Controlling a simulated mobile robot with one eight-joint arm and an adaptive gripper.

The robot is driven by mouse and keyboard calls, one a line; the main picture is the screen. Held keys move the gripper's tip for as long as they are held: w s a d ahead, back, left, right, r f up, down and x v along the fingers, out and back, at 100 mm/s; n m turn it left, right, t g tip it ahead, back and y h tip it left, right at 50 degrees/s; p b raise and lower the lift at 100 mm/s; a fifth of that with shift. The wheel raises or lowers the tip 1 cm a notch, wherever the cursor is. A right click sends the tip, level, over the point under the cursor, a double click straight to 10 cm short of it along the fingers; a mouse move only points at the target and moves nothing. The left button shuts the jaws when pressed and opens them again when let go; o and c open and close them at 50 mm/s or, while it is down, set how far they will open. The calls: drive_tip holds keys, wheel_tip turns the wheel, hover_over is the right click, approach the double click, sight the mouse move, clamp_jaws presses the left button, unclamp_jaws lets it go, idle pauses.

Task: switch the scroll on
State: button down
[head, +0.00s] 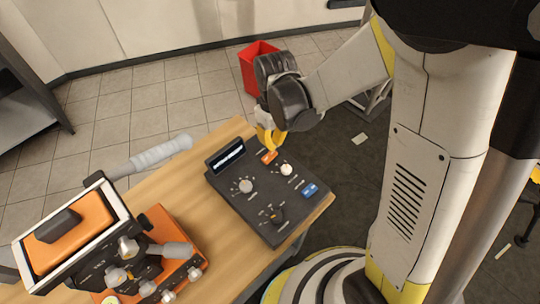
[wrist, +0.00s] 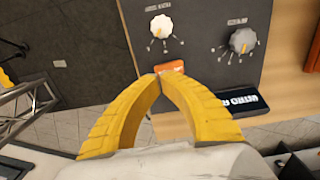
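A dark control box (head: 240,205) lies on the wooden table, with a small lit display (head: 229,155) at its far edge. An orange switch (head: 269,157) and a blue switch (head: 310,190) are on its right side; their labels are too small to read. In the wrist view, the display (wrist: 238,100) shows part of some light lettering. My gripper (head: 271,148) is right by the orange switch. In the wrist view, its yellow fingertips (wrist: 159,76) meet with nothing between them, partly covering the orange switch (wrist: 171,67). I cannot tell whether they touch it.
The box also has a white knob (head: 286,169), a grey knob (head: 246,186) and a black knob (head: 277,215). An orange device (head: 170,235) with a tilted screen and a grey handle stands left on the table (head: 170,190). A red bin (head: 252,62) is on the floor behind.

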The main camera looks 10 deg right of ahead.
sight(274, 152)
drive_tip(key=shift+f+b, duration=1.9)
drive_tip(key=shift+f, duration=0.2)
idle(1.1)
drive_tip(key=shift+r, duration=0.15)
drive_tip(key=shift+r+p, duration=2.65)
drive_tip(key=shift+r, duration=0.8)
drive_tip(key=s+d+r+m+t, duration=0.3)
drive_tip(key=s+d+r, duration=0.1)
drive_tip(key=r, duration=0.4)
drive_tip(key=s+d+r+m+t, duration=0.3)
drive_tip(key=s+d+r+t, duration=0.1)
drive_tip(key=r, duration=0.4)
drive_tip(key=shift+s+d+m+b, duration=0.4)
drive_tip(key=shift+s+d, duration=0.25)
drive_tip(key=shift+s, duration=0.35)
